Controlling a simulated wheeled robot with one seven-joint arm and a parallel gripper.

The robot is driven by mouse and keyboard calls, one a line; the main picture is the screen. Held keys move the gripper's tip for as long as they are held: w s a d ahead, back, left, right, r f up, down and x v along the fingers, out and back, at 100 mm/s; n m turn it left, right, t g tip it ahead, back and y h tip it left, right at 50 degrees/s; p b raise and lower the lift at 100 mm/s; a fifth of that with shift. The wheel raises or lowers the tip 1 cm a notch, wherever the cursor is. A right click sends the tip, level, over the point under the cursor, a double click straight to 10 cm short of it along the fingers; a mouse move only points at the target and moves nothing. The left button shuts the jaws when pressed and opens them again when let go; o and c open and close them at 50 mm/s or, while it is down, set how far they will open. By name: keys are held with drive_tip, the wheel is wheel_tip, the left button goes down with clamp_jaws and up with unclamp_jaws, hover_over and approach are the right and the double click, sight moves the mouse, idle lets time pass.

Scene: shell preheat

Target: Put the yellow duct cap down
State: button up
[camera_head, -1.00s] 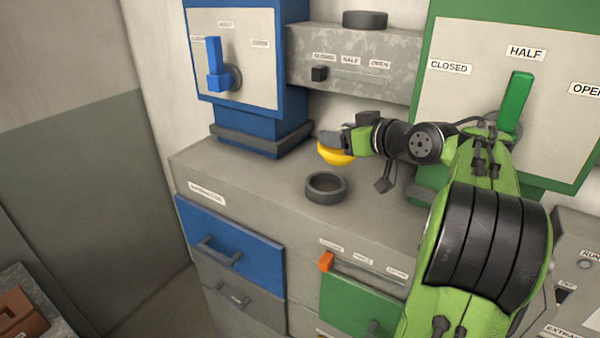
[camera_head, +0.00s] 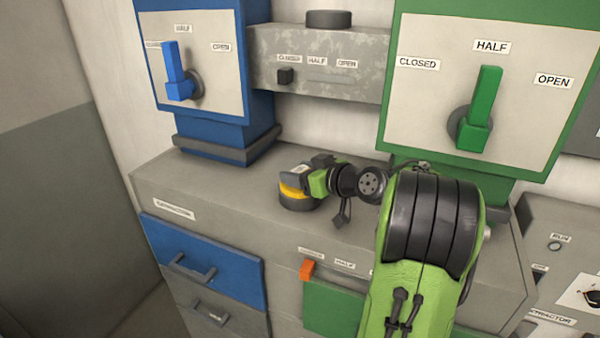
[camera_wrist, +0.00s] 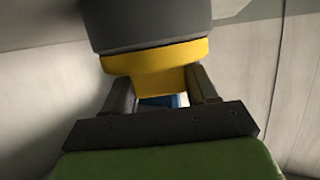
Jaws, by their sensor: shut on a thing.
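The yellow duct cap (camera_head: 292,191) sits at the dark round ring (camera_head: 298,204) on the grey counter, and it appears to touch the ring's top.
The grey counter (camera_head: 225,190) is clear left of the ring. The blue duct (camera_head: 225,135) stands behind left, the green lever panel (camera_head: 430,100) behind right. A grey box (camera_head: 320,65) with a black slider is between them. An orange slider (camera_head: 307,270) is on the counter's front.

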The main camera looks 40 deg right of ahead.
drive_tip(key=shift+w+f, duration=0.1)
drive_tip(key=o, duration=1.3)
drive_tip(key=shift+r, duration=0.25)
drive_tip(key=b+v, duration=0.2)
drive_tip(key=v, duration=1)
